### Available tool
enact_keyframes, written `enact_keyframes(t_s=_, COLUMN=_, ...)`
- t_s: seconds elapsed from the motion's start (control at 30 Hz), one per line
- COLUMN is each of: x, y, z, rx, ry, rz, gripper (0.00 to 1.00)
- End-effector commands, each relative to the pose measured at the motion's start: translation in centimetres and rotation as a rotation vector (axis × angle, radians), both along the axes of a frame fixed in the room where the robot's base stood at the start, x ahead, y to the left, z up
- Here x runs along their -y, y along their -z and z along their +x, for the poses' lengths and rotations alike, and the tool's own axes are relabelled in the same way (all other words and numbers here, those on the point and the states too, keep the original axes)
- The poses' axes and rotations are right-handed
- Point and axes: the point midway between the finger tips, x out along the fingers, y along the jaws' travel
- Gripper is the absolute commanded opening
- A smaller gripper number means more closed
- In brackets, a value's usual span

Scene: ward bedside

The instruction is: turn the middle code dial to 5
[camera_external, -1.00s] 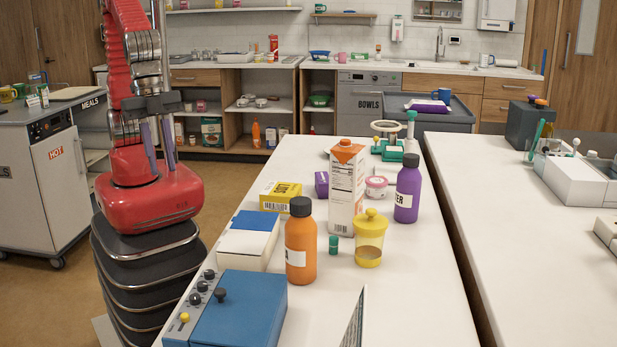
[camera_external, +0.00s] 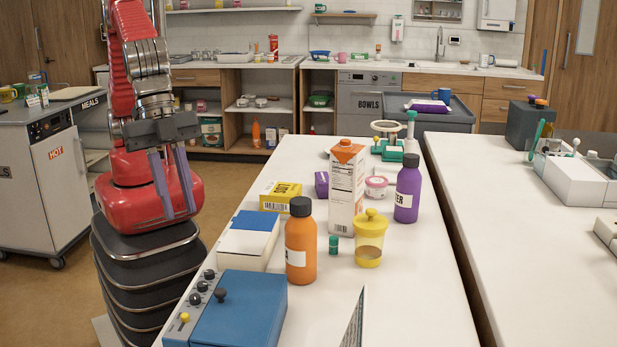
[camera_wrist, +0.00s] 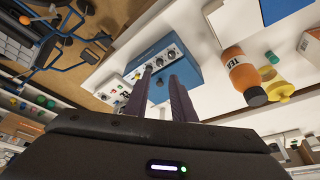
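A blue box (camera_external: 240,310) with a grey strip along its left side stands at the near end of the white table. Three black dials sit in a row on the strip; the middle dial (camera_external: 202,287) lies between the other two. A yellow knob (camera_external: 184,318) is at the strip's near end. I cannot read any numbers on the dials. My gripper (camera_external: 180,214) hangs left of the table, apart from the box, fingers pointing down, open and empty. In the wrist view the blue box (camera_wrist: 184,42) is beyond the fingertips (camera_wrist: 160,74), which partly cover the dial strip.
A white box with a blue top (camera_external: 248,240), an orange bottle (camera_external: 301,245) and a yellow lidded cup (camera_external: 370,240) stand beyond the blue box. A dark thin panel (camera_external: 354,322) rises right of it. The air left of the table's edge is clear.

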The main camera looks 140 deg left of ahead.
Motion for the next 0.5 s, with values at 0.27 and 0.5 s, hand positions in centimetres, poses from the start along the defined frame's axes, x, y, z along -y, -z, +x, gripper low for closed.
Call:
enact_keyframes(t_s=0.27, x=-0.03, y=-0.82, z=0.5, rx=0.018, ry=-0.027, rz=-0.01, gripper=0.23)
enact_keyframes(t_s=0.5, x=-0.03, y=-0.61, z=0.54, rx=0.017, ry=-0.027, rz=-0.01, gripper=0.23)
